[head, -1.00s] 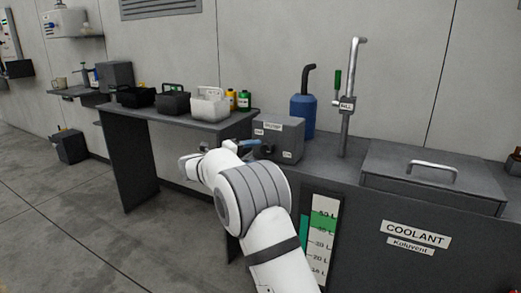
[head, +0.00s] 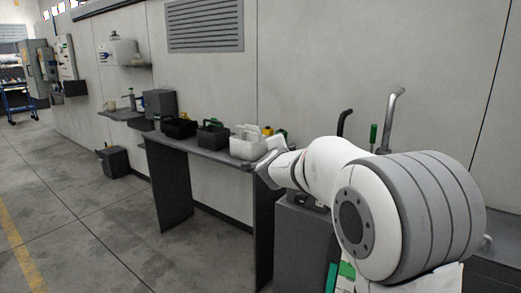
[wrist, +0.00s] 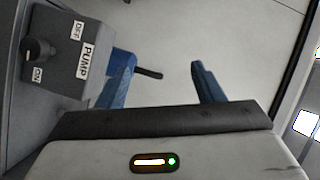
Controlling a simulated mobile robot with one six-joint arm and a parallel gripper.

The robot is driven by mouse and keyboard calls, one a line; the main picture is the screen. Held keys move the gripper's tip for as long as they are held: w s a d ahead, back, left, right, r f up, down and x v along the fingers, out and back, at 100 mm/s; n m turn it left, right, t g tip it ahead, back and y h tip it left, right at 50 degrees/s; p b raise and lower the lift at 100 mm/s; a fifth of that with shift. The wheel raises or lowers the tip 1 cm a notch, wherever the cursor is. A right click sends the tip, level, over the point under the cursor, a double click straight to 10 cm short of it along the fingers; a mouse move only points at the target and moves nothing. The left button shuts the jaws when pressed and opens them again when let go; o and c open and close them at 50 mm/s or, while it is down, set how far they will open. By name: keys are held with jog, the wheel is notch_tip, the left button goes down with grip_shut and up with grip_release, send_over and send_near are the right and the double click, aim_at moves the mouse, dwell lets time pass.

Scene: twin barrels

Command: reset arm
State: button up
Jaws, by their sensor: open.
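My arm (head: 330,165) reaches across the right half of the head view, its end over the right end of the dark bench. The gripper fingers are hidden in that view. In the wrist view my gripper (wrist: 161,72) is open, its two blue fingers spread apart with nothing held between them. Behind the left finger is a grey pump box (wrist: 62,55) with a black knob and labels reading PUMP, OFF and ON. Part of a blue container (wrist: 123,60) with a dark spout (wrist: 149,73) shows beyond it.
Two black caddies (head: 180,127) and a white caddy (head: 245,148) stand on the bench. A grey bin (head: 113,162) sits on the floor by the wall. A green-handled lever (head: 373,137) rises behind my arm. The floor at left is clear.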

jog(key=s+r+n+g+y+p, duration=0.2)
jog(key=s+r+n+y+p, duration=0.3)
jog(key=s, duration=0.3)
jog(key=s+d+f+n+g+p, duration=0.1)
jog(key=s+d+n+g+p, duration=0.1)
jog(key=s, duration=0.9)
jog(key=s+d+f+n+g+h+p, duration=0.1)
jog(key=s+n+g+p, duration=0.4)
jog(key=s, duration=0.7)
jog(key=s+d+f+n+g+h+p, duration=0.1)
jog(key=s+d+f+n+g+p, duration=0.1)
jog(key=s, duration=1)
jog(key=d+n+g+p, duration=0.1)
jog(key=d+g+p, duration=0.1)
jog(key=d, duration=0.1)
jog(key=shift+f+n+g+p, duration=0.3)
jog(key=shift+n+g+p, duration=0.05)
jog(key=shift+n+g, duration=0.05)
